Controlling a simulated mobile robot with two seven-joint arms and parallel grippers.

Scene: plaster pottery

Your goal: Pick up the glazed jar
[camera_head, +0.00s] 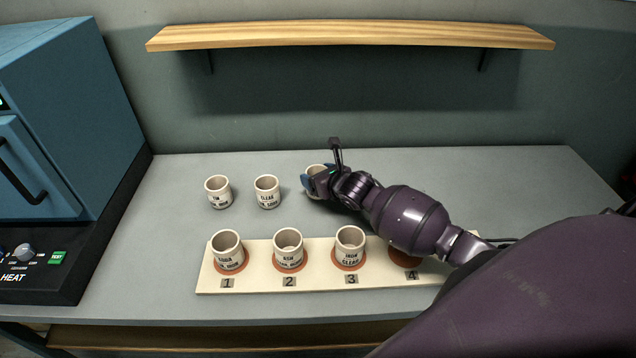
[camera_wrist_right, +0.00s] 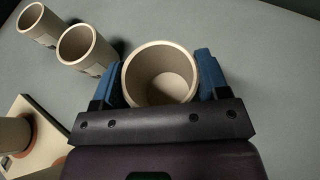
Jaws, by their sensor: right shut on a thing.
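My right gripper (camera_head: 313,183) reaches in from the right to the back row of jars. It is shut on a beige jar (camera_head: 316,169), with one blue finger on each side of it. In the right wrist view the gripper (camera_wrist_right: 161,78) has the same jar (camera_wrist_right: 160,45) between its blue fingers, seen from above, upright and empty inside. I cannot tell whether its base touches the table. Its label is hidden. Two more labelled beige jars stand to its left: one (camera_head: 218,192) and one reading CLEAR (camera_head: 267,192). My left gripper is not in view.
A cream board (camera_head: 320,280) with numbered places lies at the front. Jars stand on places 1 (camera_head: 227,248), 2 (camera_head: 289,246) and 3 (camera_head: 350,243); place 4 (camera_head: 404,256) looks empty, partly behind my arm. A blue kiln (camera_head: 70,110) is at left, a wooden shelf (camera_head: 350,35) above.

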